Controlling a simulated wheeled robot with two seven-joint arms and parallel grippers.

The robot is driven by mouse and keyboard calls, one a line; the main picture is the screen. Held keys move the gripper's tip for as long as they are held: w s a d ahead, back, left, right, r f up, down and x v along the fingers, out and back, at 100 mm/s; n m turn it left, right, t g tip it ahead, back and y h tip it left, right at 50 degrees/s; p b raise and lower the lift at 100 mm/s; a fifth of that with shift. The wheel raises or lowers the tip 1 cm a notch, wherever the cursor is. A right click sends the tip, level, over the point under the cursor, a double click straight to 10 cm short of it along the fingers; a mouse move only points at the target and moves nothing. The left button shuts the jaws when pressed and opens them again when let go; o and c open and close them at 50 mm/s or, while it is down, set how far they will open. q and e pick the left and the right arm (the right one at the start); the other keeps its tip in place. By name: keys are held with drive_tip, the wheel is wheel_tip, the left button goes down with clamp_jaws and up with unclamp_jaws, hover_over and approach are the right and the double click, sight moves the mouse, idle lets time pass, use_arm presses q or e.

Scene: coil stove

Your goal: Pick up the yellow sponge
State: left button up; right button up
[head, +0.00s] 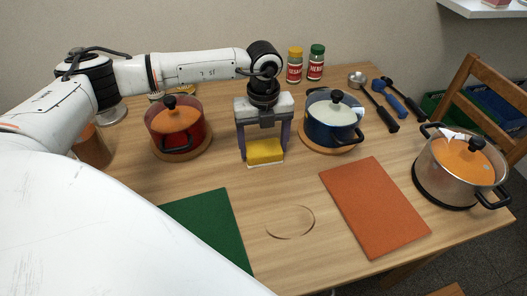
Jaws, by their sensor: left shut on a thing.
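The yellow sponge (264,151) has a pale layer along its bottom edge. It is between the fingers of my left gripper (264,150), which points straight down in the middle of the head view. The gripper is shut on the sponge, with one finger at each side. I cannot tell for certain whether the sponge touches the table or is just above it. My right gripper is not in view.
A red pot (180,138) stands left of the gripper and a blue pot (322,122) right. A steel pot (452,180) stands far right. A green mat (212,225) and an orange mat (374,208) lie in front. Spice jars (295,68) stand behind.

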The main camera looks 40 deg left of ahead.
sight(263, 148)
use_arm(q)
wheel_tip(263, 148, up, 10)
drive_tip(key=o, duration=0.4)
drive_tip(key=c, duration=0.3)
drive_tip(key=shift+s, duration=0.1)
